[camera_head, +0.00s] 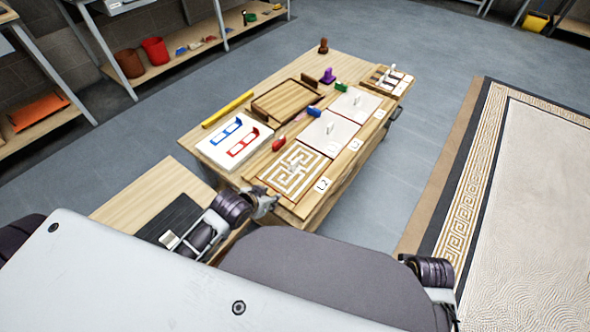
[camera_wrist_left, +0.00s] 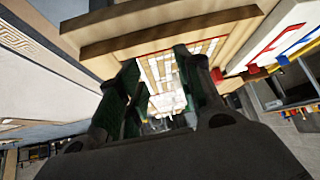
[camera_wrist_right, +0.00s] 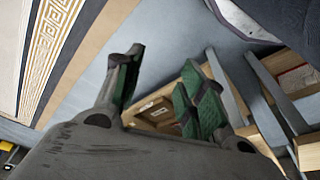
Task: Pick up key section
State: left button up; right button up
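The key section, a square panel with a tan and white Greek key pattern (camera_head: 293,169), lies flat at the near end of the wooden workbench (camera_head: 335,198), beside a label that seems to read L2. Between the fingers in the left wrist view, a brown and white patterned panel (camera_wrist_left: 172,72) shows, partly hidden by them. My left gripper (camera_head: 268,202) is at the bench's near edge, close to this panel's near corner. It is open and empty in the left wrist view (camera_wrist_left: 155,72). My right gripper (camera_wrist_right: 158,72) is open and empty, away from the panel.
A patterned floor panel (camera_head: 520,210) lies right.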

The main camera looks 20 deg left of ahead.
aim_at(293, 163)
pick_arm(q)
jog(key=w+t+h, duration=0.1)
jog(key=w, duration=0.1)
jog(key=w+a+t+h, duration=0.1)
jog(key=w, duration=0.2)
jog(key=w+m+t+h, duration=0.1)
jog(key=w+t, duration=0.1)
jog(key=w, duration=0.1)
jog(key=shift+a+r, duration=0.15)
jog(key=shift+r, duration=0.05)
jog(key=shift+w+a+r+t, duration=0.15)
jog(key=shift+w+t, duration=0.05)
jog(key=shift+t, duration=0.2)
pick_arm(e)
notch_tip(293, 163, down, 13)
jog(key=s+a+g, duration=0.1)
jog(key=s+a, duration=0.1)
jog(key=shift+s+r, duration=0.2)
jog(key=shift+s, duration=0.2)
jog(key=shift+r, duration=0.1)
